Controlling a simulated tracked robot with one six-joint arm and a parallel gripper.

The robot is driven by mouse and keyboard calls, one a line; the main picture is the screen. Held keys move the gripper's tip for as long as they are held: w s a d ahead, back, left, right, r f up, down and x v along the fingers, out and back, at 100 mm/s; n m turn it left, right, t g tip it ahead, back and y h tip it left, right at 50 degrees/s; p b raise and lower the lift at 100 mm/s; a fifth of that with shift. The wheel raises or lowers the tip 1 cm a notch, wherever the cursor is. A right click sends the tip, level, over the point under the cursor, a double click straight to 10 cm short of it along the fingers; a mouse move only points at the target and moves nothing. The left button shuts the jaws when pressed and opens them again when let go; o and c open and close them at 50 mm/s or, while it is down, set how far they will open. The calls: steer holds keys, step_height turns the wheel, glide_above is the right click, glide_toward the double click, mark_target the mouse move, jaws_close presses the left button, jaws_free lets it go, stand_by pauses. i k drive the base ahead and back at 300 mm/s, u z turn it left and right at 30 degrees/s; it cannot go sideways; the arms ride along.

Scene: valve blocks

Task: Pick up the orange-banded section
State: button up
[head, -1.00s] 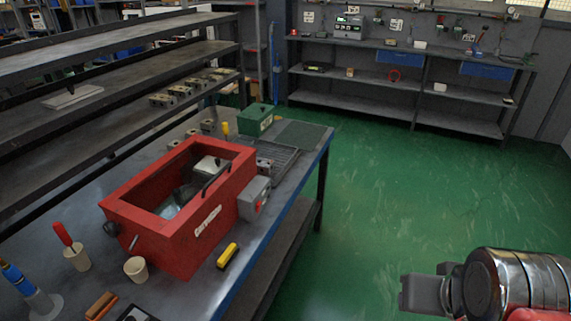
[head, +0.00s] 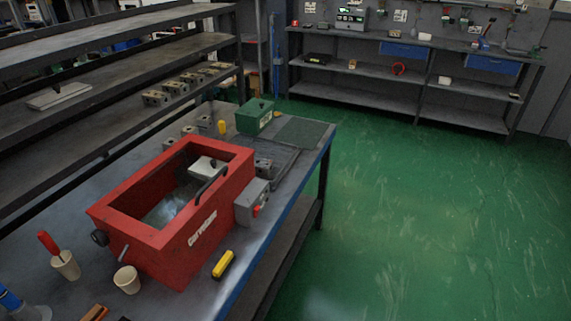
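No section with a clear orange band can be made out in the head view. Several small grey valve blocks (head: 155,98) sit in a row on the left shelf. More grey blocks (head: 188,131) sit on the bench behind the red machine, partly hidden by it. Another grey block (head: 263,166) is at the machine's right. They are too small to tell any band colours. My gripper is out of the picture.
The open-topped red machine (head: 160,256) with a grey switch box (head: 247,205) fills the bench middle. The green floor (head: 430,220) at right is clear.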

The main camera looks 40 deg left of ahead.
mark_target(263, 167)
steer(key=z, duration=0.55)
steer(key=i, duration=1.75)
steer(key=u, duration=2.45)
